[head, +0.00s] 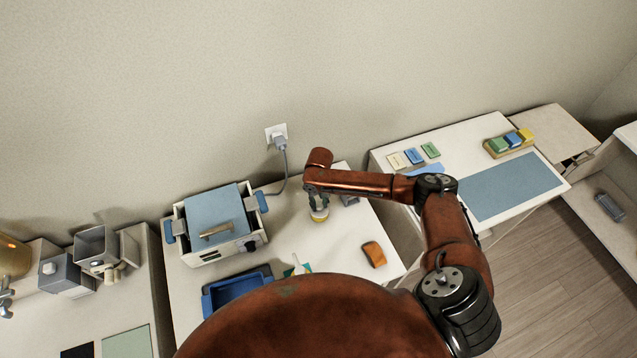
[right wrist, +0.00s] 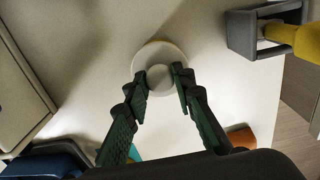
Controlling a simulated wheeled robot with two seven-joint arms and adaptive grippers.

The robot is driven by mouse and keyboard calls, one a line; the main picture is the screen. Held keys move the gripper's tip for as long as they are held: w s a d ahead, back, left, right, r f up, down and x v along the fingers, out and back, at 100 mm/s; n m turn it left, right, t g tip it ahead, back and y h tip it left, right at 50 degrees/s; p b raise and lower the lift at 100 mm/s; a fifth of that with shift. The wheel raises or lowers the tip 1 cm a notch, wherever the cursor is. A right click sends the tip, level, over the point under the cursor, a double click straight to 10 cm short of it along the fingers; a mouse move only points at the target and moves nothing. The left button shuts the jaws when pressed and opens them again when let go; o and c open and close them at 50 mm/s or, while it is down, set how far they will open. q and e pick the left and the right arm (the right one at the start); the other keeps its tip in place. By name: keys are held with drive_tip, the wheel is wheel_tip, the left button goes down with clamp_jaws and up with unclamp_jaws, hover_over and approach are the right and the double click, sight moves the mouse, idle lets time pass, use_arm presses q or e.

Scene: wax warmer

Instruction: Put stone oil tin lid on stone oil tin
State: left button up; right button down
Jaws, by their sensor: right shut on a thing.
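My right gripper (head: 319,198) points down over the white table, behind the front edge. In the right wrist view its two fingers (right wrist: 159,78) are closed on the round knob of a pale lid (right wrist: 160,55), the stone oil tin lid. A thin yellowish edge shows just beyond the lid's far rim in that view. In the head view a yellow band, likely the stone oil tin (head: 320,219), shows right below the pale lid (head: 319,212). The lid hides most of the tin, and I cannot tell if the lid rests fully on it. My left gripper is not in view.
The wax warmer (head: 216,218) with its blue cover stands left, with a blue tray (head: 238,291) in front. An orange block (head: 374,254) lies to the right. A grey holder (right wrist: 250,34) with a yellow thing (right wrist: 308,43) stands close by. My arm hides the table's front.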

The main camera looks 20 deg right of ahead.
drive_tip(key=shift+f+b, duration=0.3)
drive_tip(key=shift+f, duration=0.25)
drive_tip(key=c, duration=1.5)
unclamp_jaws()
drive_tip(key=shift+c, duration=0.2)
drive_tip(key=shift+r, duration=0.2)
drive_tip(key=shift+r+p, duration=2.05)
drive_tip(key=shift+r, duration=1.8)
